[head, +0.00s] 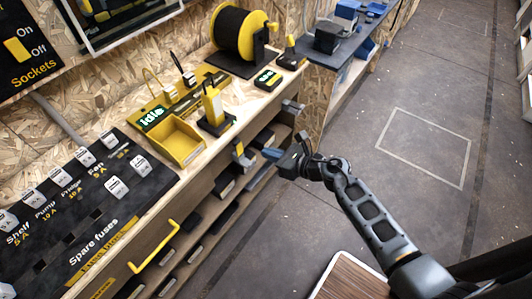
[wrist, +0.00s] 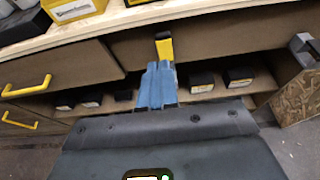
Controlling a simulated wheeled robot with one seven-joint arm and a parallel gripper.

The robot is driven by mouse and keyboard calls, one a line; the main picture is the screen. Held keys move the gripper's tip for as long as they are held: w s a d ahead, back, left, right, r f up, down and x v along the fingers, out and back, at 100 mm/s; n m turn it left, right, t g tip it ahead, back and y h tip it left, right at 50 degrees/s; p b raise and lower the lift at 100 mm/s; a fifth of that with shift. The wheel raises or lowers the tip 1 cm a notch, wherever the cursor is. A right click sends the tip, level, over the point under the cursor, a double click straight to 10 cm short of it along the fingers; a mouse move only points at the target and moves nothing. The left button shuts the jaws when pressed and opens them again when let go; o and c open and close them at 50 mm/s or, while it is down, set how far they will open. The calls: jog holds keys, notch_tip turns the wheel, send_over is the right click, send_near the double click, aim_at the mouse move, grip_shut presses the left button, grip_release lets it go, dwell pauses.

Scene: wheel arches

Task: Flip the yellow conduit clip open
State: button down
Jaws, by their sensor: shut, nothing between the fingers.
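The yellow conduit clip (head: 239,148) shows as a small yellow piece with grey parts at the front of the workbench. In the wrist view its yellow face (wrist: 165,48) with a dark top end stands just beyond my fingertips. My gripper (head: 268,154) is shut and empty, with its blue fingers (wrist: 157,85) pointing at the clip. In the head view a small gap seems to lie between the fingertips and the clip. The fingers hide the clip's lower part in the wrist view, and I cannot tell how far its flap is turned.
The workbench edge (wrist: 110,26) runs above the fingers. A drawer with a yellow handle (head: 155,245) is at the left. Shelves below hold several dark boxes (wrist: 240,77). A grey fitting (head: 292,106) juts out farther along the front. The floor (head: 400,100) to the right is open.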

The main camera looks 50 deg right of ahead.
jog(key=s+r, duration=0.4)
jog(key=r, duration=0.1)
jog(key=shift+p, duration=0.4)
jog(key=s+a+r+n, duration=0.9)
jog(key=s+n, duration=0.3)
jog(key=n, duration=0.5)
jog(key=s+a+r+n, duration=0.9)
jog(key=s+n, duration=0.3)
jog(key=n, duration=0.6)
jog(key=shift+s+r+n+t, duration=0.2)
jog(key=shift+r+n+t, duration=0.15)
jog(key=shift+r, duration=0.5)
jog(key=shift+a, duration=0.1)
